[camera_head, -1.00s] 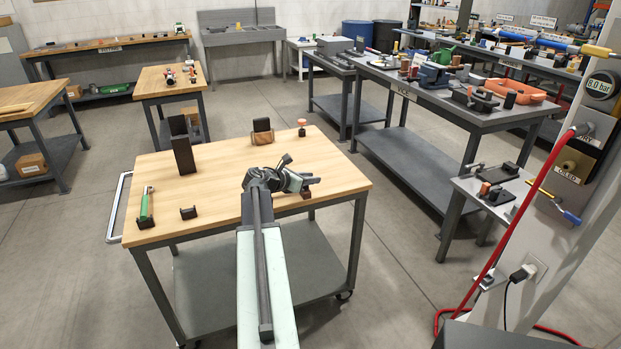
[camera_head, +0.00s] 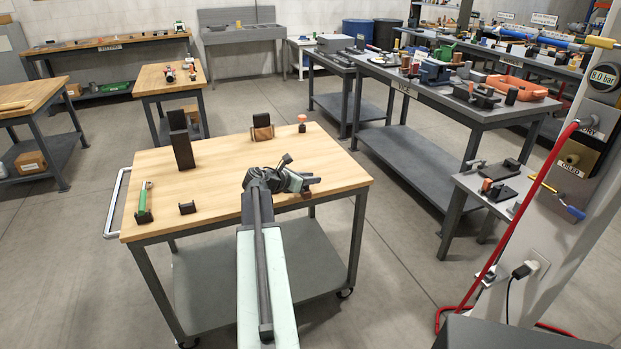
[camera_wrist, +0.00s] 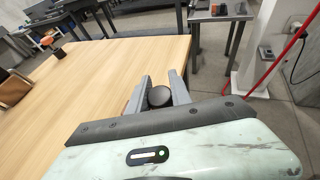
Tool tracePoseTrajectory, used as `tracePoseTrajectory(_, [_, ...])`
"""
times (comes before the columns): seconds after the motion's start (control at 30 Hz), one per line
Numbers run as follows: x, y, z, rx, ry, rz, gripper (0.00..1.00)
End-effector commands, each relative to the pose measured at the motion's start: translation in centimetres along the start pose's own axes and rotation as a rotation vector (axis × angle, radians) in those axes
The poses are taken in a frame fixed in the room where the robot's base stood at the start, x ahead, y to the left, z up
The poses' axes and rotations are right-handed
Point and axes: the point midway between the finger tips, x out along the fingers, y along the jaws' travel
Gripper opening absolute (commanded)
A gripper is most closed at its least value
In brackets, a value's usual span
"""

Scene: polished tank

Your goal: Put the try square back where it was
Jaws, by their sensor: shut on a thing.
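My gripper (camera_head: 303,182) is over the right part of the wooden table top (camera_head: 230,185). In the wrist view its two fingers (camera_wrist: 159,92) close around a dark, rounded thing (camera_wrist: 159,97). Only its blunt end shows, so I cannot tell whether this is the try square. No clear L-shaped try square shows elsewhere on the table. A small brown piece (camera_head: 306,194) shows just below the gripper, near the table's right edge; whether it touches the gripper is unclear.
The table also carries a tall dark block (camera_head: 182,150), a brown block with a dark insert (camera_head: 262,130), an orange-topped peg (camera_head: 302,123), a green-handled tool (camera_head: 143,203) and a small dark holder (camera_head: 187,208). The middle of the top is clear. A red hose (camera_head: 520,225) hangs at right.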

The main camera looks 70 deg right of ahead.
Motion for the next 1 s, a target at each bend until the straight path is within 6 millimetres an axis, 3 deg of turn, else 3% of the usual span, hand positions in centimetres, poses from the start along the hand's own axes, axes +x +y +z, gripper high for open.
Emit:
tracePoseTrajectory(0.17, [0.2,0.0,-0.4,0.0,-0.001,0.0,0.0])
tracePoseTrajectory(0.2, [0.1,0.0,-0.3,0.0,-0.001,0.0,0.33])
tracePoseTrajectory(0.27, [0.1,0.0,-0.3,0.0,-0.001,0.0,0.5])
tracePoseTrajectory(0.63, [-0.4,0.0,-0.2,0.0,0.0,0.0,0.5])
tracePoseTrajectory(1.0, [-7.0,0.0,-0.1,-0.001,-0.001,0.002,0.5])
